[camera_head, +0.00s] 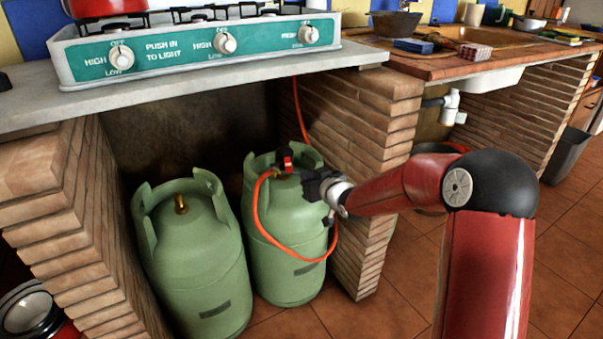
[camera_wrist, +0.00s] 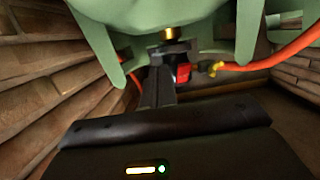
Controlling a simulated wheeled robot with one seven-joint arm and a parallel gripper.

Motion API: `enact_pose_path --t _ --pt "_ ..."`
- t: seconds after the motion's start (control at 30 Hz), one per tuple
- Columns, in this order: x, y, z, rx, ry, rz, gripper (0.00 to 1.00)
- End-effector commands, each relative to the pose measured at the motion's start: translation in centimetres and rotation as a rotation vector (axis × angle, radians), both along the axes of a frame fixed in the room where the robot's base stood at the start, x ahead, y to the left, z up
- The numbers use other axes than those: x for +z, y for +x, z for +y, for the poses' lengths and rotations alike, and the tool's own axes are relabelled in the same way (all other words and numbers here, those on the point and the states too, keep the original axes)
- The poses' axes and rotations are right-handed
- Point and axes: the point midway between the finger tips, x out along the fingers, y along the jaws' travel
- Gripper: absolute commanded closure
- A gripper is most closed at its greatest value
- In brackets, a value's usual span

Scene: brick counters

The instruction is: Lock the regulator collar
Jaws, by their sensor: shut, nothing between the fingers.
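The regulator (camera_head: 287,163), with a red part and dark parts, sits at the top of the right green gas cylinder (camera_head: 290,262), inside its guard ring. In the wrist view its red body (camera_wrist: 182,73) shows beside a dark piece that meets the brass valve (camera_wrist: 168,34). I cannot clearly make out the collar. My gripper (camera_head: 306,181) reaches in from the right, at the guard ring close to the regulator. In the wrist view my gripper (camera_wrist: 158,85) is shut and empty, its dark fingers pointing at the regulator's underside. Whether they touch it is unclear.
An orange hose (camera_head: 257,213) loops from the regulator down the cylinder's front. A second green cylinder (camera_head: 195,255) with a bare brass valve (camera_head: 181,204) stands left. Brick walls (camera_head: 365,170) flank the niche, under a counter (camera_head: 180,85) with a stove (camera_head: 190,45).

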Motion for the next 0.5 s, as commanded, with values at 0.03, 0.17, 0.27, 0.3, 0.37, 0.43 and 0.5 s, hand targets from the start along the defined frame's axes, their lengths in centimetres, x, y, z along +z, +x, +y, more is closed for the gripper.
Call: enact_pose_path --t 0.03,0.17,0.27,0.3,0.37,0.43,0.5 --pt "0.4 -0.7 -0.5 0.0 -0.001 -0.002 1.0" --pt "1.0 -1.9 -1.3 0.0 0.002 -0.007 1.0" --pt "1.2 -2.4 -1.5 0.0 0.003 -0.009 1.0" --pt "1.2 -2.5 -1.6 0.001 0.004 -0.008 1.0" --pt "1.2 -2.5 -1.6 0.001 0.004 -0.009 1.0" --pt "1.2 -2.5 -1.6 0.001 0.004 -0.009 1.0" --pt "1.3 -2.5 -1.6 0.001 0.004 -0.009 1.0"
